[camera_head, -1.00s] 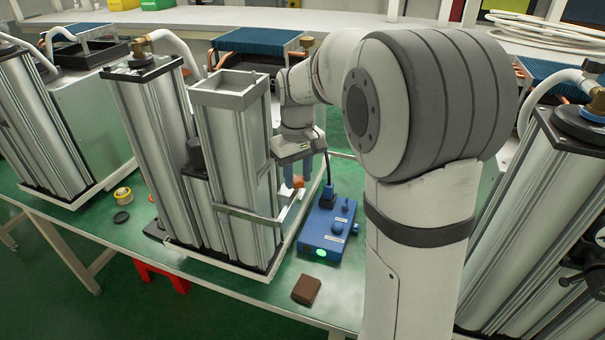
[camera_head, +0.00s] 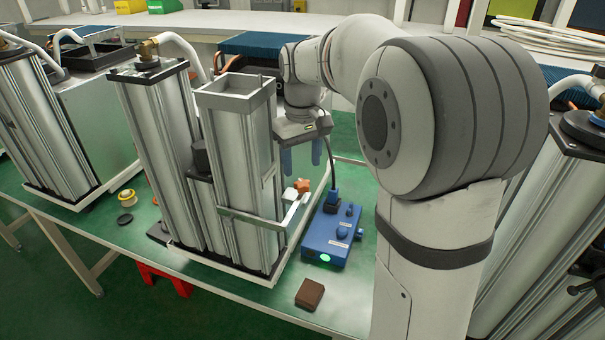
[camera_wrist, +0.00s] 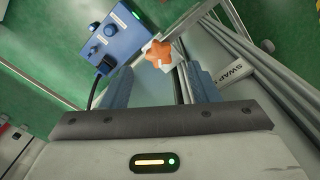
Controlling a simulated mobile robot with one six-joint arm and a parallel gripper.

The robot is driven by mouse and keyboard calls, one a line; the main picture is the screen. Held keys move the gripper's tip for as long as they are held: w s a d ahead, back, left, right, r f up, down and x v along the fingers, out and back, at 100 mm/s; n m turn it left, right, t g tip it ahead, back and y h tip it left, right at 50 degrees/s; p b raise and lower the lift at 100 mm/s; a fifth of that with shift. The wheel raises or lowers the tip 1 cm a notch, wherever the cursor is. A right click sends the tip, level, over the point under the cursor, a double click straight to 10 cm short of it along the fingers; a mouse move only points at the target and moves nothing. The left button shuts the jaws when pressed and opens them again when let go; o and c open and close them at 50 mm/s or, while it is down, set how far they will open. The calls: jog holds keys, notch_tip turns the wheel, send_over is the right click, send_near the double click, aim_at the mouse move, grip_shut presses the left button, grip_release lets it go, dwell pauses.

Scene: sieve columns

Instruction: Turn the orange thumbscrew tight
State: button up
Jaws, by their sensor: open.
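The orange thumbscrew (camera_head: 302,186) is a lobed knob at the end of a light metal clamp bar (camera_head: 294,206) that reaches out from the silver column (camera_head: 238,165). In the wrist view the thumbscrew (camera_wrist: 159,55) shows beyond the fingertips, roughly between them. My gripper (camera_head: 301,172) has two blue fingers, apart and empty. It hangs above the thumbscrew in the head view, with a visible gap. In the wrist view my gripper (camera_wrist: 156,74) also shows spread fingers with nothing between them.
A blue control box (camera_head: 331,236) with knobs, a green light and a cable stands close right of the thumbscrew. A brown block (camera_head: 309,294) lies on the green table in front. A tape roll (camera_head: 127,198) lies at left. Other column units stand at both sides.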

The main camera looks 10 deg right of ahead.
jog(key=shift+r, duration=1.4)
